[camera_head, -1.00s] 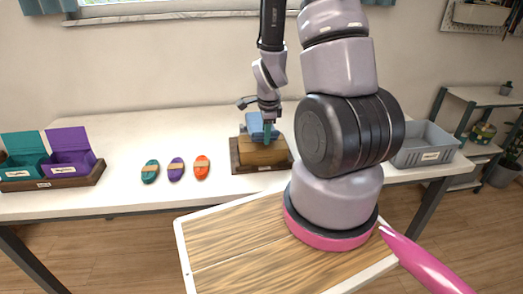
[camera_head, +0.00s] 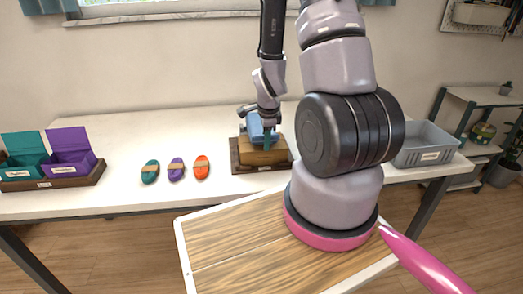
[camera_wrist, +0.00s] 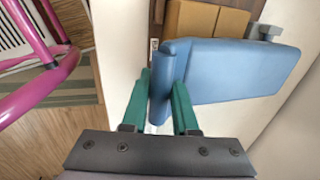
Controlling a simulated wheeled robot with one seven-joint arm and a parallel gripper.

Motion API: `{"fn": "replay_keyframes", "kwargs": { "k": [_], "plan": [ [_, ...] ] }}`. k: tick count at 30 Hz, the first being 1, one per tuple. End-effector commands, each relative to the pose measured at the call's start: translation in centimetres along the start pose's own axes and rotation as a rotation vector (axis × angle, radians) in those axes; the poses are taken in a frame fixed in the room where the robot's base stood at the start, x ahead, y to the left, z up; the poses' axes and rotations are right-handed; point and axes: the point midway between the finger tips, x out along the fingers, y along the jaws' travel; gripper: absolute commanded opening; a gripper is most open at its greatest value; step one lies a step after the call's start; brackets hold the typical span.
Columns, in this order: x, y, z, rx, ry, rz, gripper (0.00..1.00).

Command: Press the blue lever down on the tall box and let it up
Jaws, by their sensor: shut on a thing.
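The blue lever (camera_head: 256,130) sits on top of the tan wooden tall box (camera_head: 262,157), which stands on a dark wooden base near the table's front edge. In the wrist view the lever (camera_wrist: 235,75) is a broad blue paddle with a rounded near end, and part of the tan box (camera_wrist: 205,20) shows behind it. My gripper (camera_wrist: 160,103) has green fingers, one on each side of the lever's rounded end, and is shut on it. In the head view my gripper (camera_head: 267,135) is over the box and partly covers the lever.
Teal, purple and orange cord bundles (camera_head: 175,169) lie left of the box. Teal and purple open bins (camera_head: 70,158) stand at the far left. A grey tray (camera_head: 424,145) is at the right. The table between bundles and box is clear.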

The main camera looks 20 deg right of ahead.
Motion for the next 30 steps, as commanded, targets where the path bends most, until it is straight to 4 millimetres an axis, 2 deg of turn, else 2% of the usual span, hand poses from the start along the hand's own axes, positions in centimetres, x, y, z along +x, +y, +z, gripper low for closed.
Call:
{"fn": "replay_keyframes", "kwargs": {
  "k": [23,30],
  "plan": [
    [2.3,0.2,0.0,-0.001,0.0,-0.008,0.0],
    [2.2,0.2,0.0,-0.001,0.0,-0.008,0.0]
  ]
}}
